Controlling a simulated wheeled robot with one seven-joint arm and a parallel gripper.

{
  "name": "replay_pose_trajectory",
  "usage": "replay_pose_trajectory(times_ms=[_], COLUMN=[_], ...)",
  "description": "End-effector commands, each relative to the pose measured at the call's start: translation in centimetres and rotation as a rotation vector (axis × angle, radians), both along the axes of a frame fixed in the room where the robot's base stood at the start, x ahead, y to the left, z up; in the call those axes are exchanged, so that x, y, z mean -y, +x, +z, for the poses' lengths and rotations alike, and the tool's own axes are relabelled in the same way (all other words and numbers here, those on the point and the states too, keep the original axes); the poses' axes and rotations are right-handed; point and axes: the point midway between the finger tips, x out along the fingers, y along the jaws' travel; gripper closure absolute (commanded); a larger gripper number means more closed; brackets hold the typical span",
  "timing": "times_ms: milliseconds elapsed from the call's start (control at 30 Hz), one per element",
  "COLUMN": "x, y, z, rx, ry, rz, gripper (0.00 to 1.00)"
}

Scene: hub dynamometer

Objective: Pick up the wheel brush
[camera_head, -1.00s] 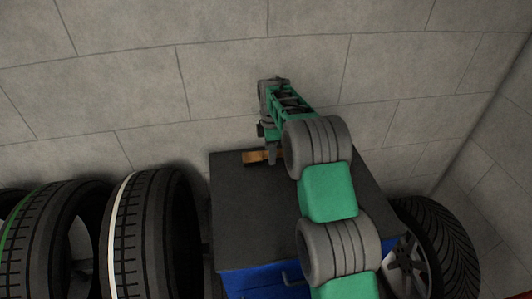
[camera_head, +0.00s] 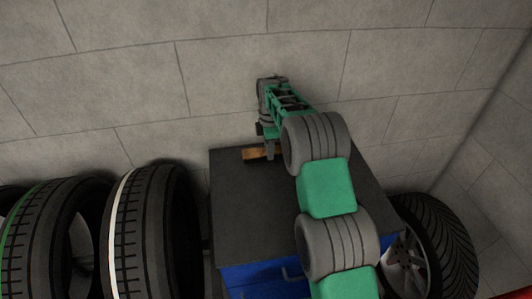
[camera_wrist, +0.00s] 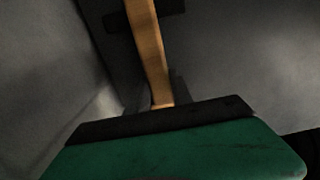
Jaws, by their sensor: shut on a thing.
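The wheel brush (camera_head: 252,154) shows as a short orange-brown wooden piece at the back edge of the dark cabinet top. My gripper (camera_head: 268,152) points down there and is shut on the wheel brush. In the wrist view the brush's wooden handle (camera_wrist: 148,50) runs from the top edge down to the dark edge of my gripper. The far part of the brush is out of that view, and my arm hides what lies right of the gripper in the head view. I cannot tell how far the brush is above the top.
The blue cabinet (camera_head: 262,279) has a dark, mostly bare top (camera_head: 245,215). Several tyres (camera_head: 155,235) stand at its left. A wheel with a tyre (camera_head: 440,240) leans at its right. A grey block wall (camera_head: 220,85) rises close behind.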

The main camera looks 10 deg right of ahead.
Motion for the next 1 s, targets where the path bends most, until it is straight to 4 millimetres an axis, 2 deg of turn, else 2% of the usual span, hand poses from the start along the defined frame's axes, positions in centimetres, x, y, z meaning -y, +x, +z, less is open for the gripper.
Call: replay_pose_trajectory(times_ms=[467,567,667,767,900,1000], x=[0.0,0.0,0.0,0.0,0.0,0.0], y=[0.1,0.1,0.2,-1.5,-5.0,-7.9], z=[0.3,1.1,2.8,4.9,9.0,10.0], rx=[0.003,0.004,0.007,0.006,0.009,0.004], ry=[0.0,0.0,0.0,0.0,0.0,0.0], rz=[0.0,0.0,0.0,0.0,0.0,0.0], gripper=[1.0,1.0,1.0,1.0,1.0,1.0])
